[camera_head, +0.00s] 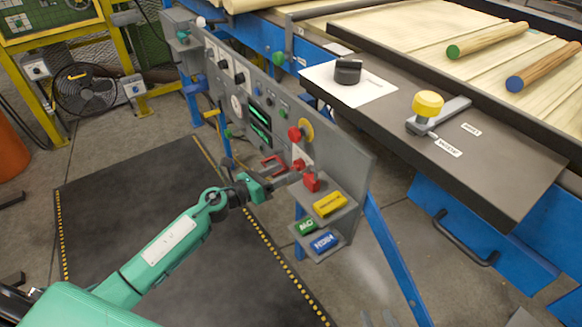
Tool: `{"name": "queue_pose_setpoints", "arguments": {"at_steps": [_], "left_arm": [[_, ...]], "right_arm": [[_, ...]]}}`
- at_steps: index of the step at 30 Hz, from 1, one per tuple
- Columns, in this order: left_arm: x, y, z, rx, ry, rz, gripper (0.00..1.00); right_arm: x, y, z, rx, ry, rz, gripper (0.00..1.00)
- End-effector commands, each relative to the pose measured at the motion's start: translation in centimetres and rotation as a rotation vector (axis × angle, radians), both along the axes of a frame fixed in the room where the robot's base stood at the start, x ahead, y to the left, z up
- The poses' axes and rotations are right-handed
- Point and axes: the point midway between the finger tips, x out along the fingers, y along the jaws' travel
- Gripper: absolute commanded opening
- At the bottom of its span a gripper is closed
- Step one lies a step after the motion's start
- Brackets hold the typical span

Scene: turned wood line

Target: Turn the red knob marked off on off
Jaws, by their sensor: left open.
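The red knob (298,165) sits on a pale plate low on the near end of the grey control panel (344,150). Any marking beside it is too small to read. My left arm comes in from the left, and my left gripper (291,176) is open at the panel face, just below and left of the knob. I cannot tell whether its fingers touch or straddle the knob. Two grey tips (377,318) at the bottom edge may belong to my right gripper; the rest is cut off.
A red mushroom button (294,133) with a yellow ring is above the knob. A red padlock (312,183) is just below right. The conveyor table (470,185) is to the right. Dark mat is clear.

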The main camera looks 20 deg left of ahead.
Motion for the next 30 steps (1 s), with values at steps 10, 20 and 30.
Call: {"name": "queue_pose_setpoints", "arguments": {"at_steps": [10,20,30], "left_arm": [[2.9,-2.3,0.0,-0.001,0.001,0.0,0.54],[3.1,-2.4,0.0,-0.001,0.001,0.0,0.52],[3.0,-2.4,0.0,-0.002,0.001,0.0,0.09]], "right_arm": [[0.0,-0.2,-0.1,-0.01,0.016,0.0,0.36],[0.0,-0.2,-0.1,-0.01,0.015,-0.001,0.36],[0.0,-0.2,0.0,-0.009,0.014,0.0,0.36]]}}
